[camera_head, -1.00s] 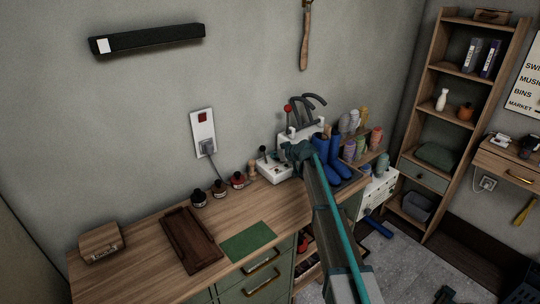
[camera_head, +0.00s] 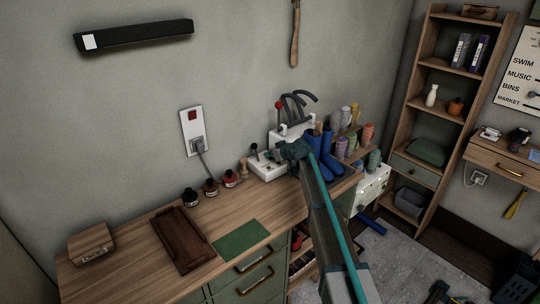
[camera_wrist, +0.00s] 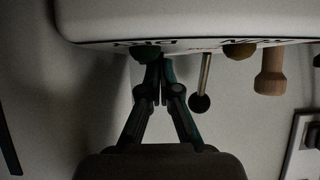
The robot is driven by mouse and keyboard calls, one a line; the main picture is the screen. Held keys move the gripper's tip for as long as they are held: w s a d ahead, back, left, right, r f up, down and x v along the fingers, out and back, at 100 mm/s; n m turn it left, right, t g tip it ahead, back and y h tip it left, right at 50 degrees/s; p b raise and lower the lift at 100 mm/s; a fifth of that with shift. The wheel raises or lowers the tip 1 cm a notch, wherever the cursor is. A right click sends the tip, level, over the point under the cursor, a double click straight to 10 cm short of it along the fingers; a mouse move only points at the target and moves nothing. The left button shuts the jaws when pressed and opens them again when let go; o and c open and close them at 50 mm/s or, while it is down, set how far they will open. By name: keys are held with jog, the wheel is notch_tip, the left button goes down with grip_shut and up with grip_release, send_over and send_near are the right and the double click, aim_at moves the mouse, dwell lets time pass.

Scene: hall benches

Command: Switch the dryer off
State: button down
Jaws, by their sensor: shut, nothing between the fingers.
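The dryer (camera_head: 279,136), a white unit with dark curved hoses and a red-knobbed lever, stands at the back of the bench by the wall, partly behind my arm. A low white box (camera_head: 262,171) with a black-knobbed lever sits in front of it. My gripper (camera_head: 291,150) is over these; its fingertips are hard to make out there. Contact cannot be told. A black-ball lever (camera_wrist: 201,100) is just right of it.
Blue boots (camera_head: 327,158) and several thread spools (camera_head: 368,132) stand right of my gripper. Ink bottles (camera_head: 211,187) and a wooden stamp (camera_head: 243,167) are left. A wall socket (camera_head: 193,132) holds a plug. The green mat (camera_head: 241,239) leaves clear bench in front.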

jog(key=r, duration=0.2)
jog(key=s+d+r, duration=0.1)
jog(key=r, duration=0.1)
jog(key=shift+r+b, duration=0.1)
jog(key=shift+b, duration=0.2)
jog(key=b+v, duration=0.3)
jog(key=v, duration=0.6)
jog(key=shift+s+d+f, duration=0.25)
jog(key=shift+s+d, duration=0.1)
jog(key=shift+s, duration=0.05)
jog(key=shift+a, duration=0.1)
